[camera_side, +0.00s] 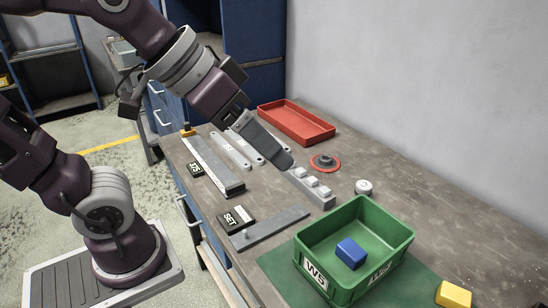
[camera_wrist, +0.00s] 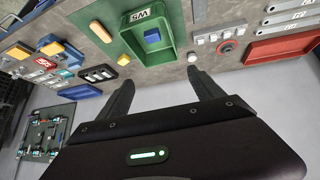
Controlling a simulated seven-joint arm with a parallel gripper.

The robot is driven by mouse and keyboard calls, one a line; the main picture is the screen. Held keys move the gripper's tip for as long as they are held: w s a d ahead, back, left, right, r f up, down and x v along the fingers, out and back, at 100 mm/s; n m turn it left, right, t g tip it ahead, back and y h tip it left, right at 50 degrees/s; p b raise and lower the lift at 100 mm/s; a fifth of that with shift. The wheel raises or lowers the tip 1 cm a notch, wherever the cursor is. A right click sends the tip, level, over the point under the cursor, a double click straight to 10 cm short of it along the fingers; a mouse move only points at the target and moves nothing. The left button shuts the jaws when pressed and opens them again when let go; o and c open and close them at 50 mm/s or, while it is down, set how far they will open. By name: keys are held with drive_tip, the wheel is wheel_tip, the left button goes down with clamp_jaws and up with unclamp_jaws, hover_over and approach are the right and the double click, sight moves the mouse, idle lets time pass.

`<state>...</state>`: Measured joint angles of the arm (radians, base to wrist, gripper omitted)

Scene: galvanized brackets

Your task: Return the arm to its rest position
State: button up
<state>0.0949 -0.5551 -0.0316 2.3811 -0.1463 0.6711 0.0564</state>
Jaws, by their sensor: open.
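My gripper (camera_side: 270,145) hangs over the workbench in the side view, angled down to the right. In the wrist view my gripper (camera_wrist: 160,78) shows two dark fingers spread apart with nothing between them. In the side view its fingertips appear close to a grey strip with white blocks (camera_side: 325,199); I cannot tell the height between them. A flat grey metal piece (camera_side: 270,229) lies on the bench left of a green bin (camera_side: 392,243). The bin, also in the wrist view (camera_wrist: 165,57), holds a blue block (camera_side: 351,254).
A red tray (camera_side: 298,121), a red ring with a grey knob (camera_side: 324,162) and a white round piece (camera_side: 363,187) lie toward the wall. Long grey bars (camera_side: 212,165) and a black SET block (camera_side: 236,219) lie left. A yellow block (camera_side: 453,296) is at front right.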

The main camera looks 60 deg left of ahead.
drive_tip(key=s+a+f+n+g+y, duration=0.1)
drive_tip(key=s+a+f, duration=0.3)
drive_tip(key=s, duration=0.3)
drive_tip(key=shift+s+a+f+g+y, duration=0.2)
drive_tip(key=shift+s+a+g+y, duration=0.1)
drive_tip(key=shift+a+y, duration=0.15)
idle(0.4)
